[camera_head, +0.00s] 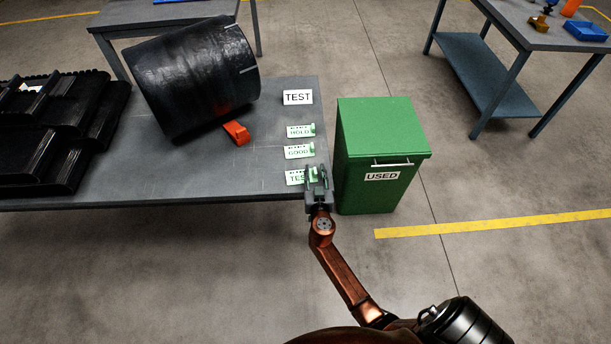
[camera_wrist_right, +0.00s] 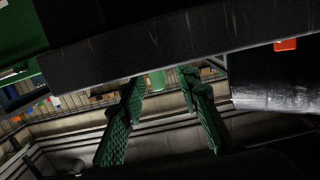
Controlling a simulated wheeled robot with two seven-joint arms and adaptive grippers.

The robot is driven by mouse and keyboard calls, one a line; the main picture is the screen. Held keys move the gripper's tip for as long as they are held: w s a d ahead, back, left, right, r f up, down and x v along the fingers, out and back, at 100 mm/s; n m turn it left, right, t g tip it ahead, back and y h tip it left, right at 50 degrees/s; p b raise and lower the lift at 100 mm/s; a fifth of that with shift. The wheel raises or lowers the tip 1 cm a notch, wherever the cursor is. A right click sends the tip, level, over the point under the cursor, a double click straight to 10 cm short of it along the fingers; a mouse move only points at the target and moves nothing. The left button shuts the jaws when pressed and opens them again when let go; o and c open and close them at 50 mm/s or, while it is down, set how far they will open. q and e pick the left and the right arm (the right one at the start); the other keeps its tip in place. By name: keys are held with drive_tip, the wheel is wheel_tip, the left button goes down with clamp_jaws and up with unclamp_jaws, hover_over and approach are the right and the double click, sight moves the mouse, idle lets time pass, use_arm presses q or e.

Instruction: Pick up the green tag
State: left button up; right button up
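Several white-and-green tags lie in a column near the table's right end. They are the HOLD tag (camera_head: 300,130), the GOOD tag (camera_head: 299,151) and the nearest one, the TEST tag (camera_head: 295,178). My right gripper (camera_head: 318,174) is at the table's front right corner, overlapping the right end of the TEST tag in the head view. Its two fingers (camera_wrist_right: 160,82) are spread apart in the right wrist view, with no tag clearly visible between them. I cannot tell whether they touch the TEST tag. My left gripper is out of view.
The grey table (camera_head: 235,180) also holds a black roll (camera_head: 195,75), an orange object (camera_head: 236,133), black belt pieces (camera_head: 60,130) and a white TEST sign (camera_head: 298,97). A green USED bin (camera_head: 382,150) stands close to the right of the gripper.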

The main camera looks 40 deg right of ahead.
clamp_jaws()
drive_tip(key=shift+r, duration=0.2)
idle(0.4)
drive_tip(key=shift+r, duration=0.2)
wheel_tip(320, 180, up, 3)
drive_tip(key=shift+r+p, duration=0.1)
drive_tip(key=shift+p, duration=0.85)
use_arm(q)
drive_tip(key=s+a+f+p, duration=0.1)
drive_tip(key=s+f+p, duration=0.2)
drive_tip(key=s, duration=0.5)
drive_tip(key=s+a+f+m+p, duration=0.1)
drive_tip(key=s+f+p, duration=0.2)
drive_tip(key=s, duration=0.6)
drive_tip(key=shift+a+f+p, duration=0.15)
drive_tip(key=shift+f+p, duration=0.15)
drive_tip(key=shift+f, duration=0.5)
use_arm(e)
drive_tip(key=s+d+r, duration=0.3)
drive_tip(key=s+r, duration=0.6)
drive_tip(key=s, duration=0.4)
drive_tip(key=shift+s+d, duration=0.2)
drive_tip(key=shift+s, duration=0.15)
